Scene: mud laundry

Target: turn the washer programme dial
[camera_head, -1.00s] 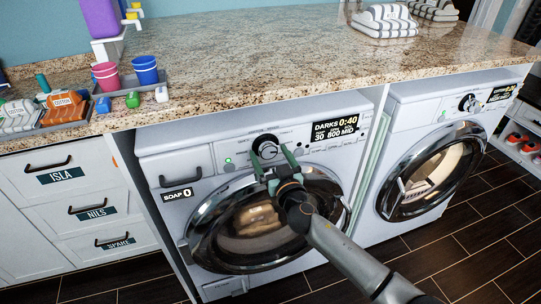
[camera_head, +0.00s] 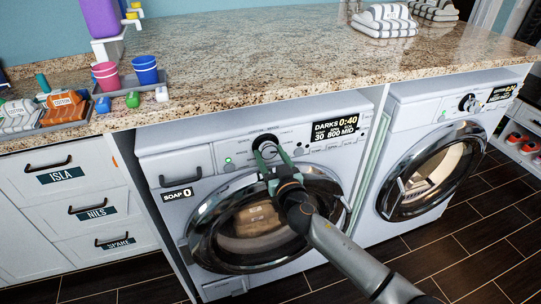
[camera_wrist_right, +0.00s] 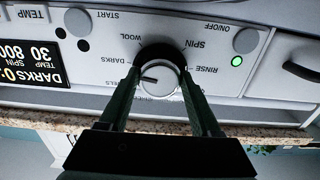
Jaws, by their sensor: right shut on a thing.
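The washer programme dial (camera_head: 267,146) is a round silver knob on a dark ring, on the front panel of the left washer (camera_head: 160,150). It also shows in the right wrist view (camera_wrist_right: 159,78), upside down, with its dark pointer line toward the DARKS mark. My right gripper (camera_head: 268,156) has its two green fingers shut on the dial, one on each side. In the right wrist view the fingers (camera_wrist_right: 158,92) reach either side of the knob. The washer display (camera_head: 335,130) reads DARKS 0:40. My left gripper is not in view.
The granite counter (camera_head: 270,70) overhangs the washers. The round washer door (camera_head: 255,220) is shut just below my right gripper. A second washer (camera_head: 430,160) stands to the right. Cups (camera_head: 145,70) and folded towels (camera_head: 385,20) lie on the counter, clear of the arm.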

